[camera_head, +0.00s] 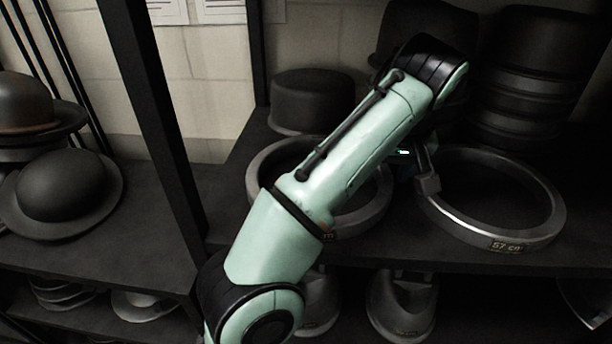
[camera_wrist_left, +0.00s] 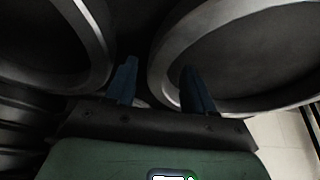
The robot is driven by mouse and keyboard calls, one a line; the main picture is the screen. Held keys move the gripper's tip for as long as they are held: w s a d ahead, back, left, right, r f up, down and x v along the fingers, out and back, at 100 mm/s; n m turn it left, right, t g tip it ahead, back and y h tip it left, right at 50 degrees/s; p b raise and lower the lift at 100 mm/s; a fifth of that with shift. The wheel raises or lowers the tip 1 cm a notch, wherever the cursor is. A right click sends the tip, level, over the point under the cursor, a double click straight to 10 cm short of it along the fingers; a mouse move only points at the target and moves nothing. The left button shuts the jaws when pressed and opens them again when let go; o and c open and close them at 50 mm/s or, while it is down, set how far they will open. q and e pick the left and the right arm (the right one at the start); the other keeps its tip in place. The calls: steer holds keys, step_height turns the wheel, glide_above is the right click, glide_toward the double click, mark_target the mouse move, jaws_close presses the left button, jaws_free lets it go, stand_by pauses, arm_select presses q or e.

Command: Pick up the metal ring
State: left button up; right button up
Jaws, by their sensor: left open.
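A metal ring with a "57 cm" label (camera_head: 548,237) lies flat on the shelf at the right of the head view. A second metal ring (camera_head: 256,178) lies to its left, partly hidden behind my arm. My left gripper (camera_head: 424,172) is at the left edge of the labelled ring, and its fingertips are hard to make out there. In the left wrist view the gripper (camera_wrist_left: 160,88) is open. One ring rim (camera_wrist_left: 161,60) shows between and beyond the fingers, and another ring (camera_wrist_left: 98,42) is at upper left. Contact is unclear. My right gripper is not in view.
Dark round hat blocks (camera_head: 310,100) and a dark stack (camera_head: 530,75) stand behind the rings. Hats (camera_head: 62,182) sit on the left shelf beyond a black upright post (camera_head: 160,110). More items (camera_head: 402,300) stand on the shelf below.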

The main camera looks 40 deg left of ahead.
arm_select(q)
steer(key=shift+w+d, duration=0.15)
steer(key=shift+d, duration=0.05)
steer(key=c, duration=0.7)
jaws_close()
steer(key=shift+a, duration=0.15)
